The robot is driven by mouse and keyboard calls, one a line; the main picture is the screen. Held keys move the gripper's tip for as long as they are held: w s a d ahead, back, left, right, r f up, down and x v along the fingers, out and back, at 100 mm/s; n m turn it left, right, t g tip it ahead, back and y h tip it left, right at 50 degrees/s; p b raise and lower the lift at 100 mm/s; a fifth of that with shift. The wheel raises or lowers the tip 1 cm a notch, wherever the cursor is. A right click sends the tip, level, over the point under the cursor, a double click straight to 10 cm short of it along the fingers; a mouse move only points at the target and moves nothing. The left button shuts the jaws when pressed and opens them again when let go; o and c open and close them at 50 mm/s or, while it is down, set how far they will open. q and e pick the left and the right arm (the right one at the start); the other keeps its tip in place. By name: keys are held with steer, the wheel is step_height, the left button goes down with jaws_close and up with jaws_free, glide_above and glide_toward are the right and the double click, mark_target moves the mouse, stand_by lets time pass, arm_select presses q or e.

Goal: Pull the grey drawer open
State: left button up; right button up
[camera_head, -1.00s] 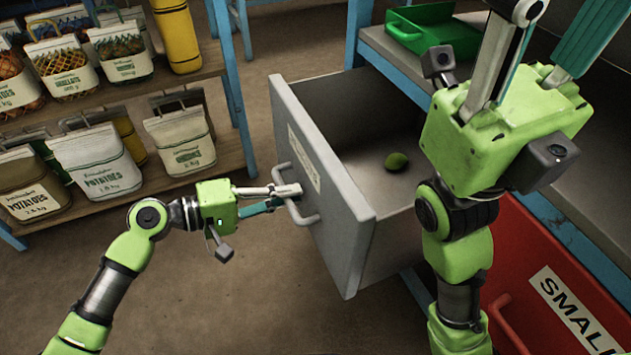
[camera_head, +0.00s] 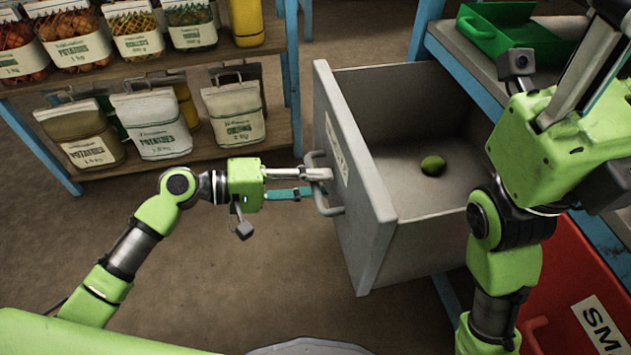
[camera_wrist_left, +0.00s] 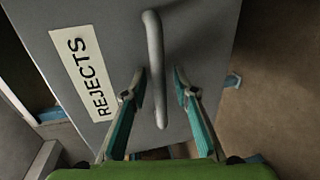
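The grey drawer (camera_head: 362,205) stands well open from the workbench, with a green round item (camera_head: 433,165) lying inside. Its front bears a white "REJECTS" label (camera_wrist_left: 81,72) and a grey bar handle (camera_head: 322,185). In the left wrist view the handle (camera_wrist_left: 155,62) runs between the two teal fingers of my left gripper (camera_wrist_left: 158,84). The fingers are apart, one on each side of the bar, with a visible gap at least on the right. In the head view my left gripper (camera_head: 312,183) reaches the handle from the left. My right gripper's fingertips are out of frame at the upper right.
A green tray (camera_head: 490,38) stands on the workbench. A wooden shelf (camera_head: 270,137) with several produce sacks stands at the back left. The floor (camera_head: 250,290) in front of the drawer is clear.

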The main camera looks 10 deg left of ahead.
arm_select(q)
steer(key=v, duration=1.2)
steer(key=shift+a, duration=0.1)
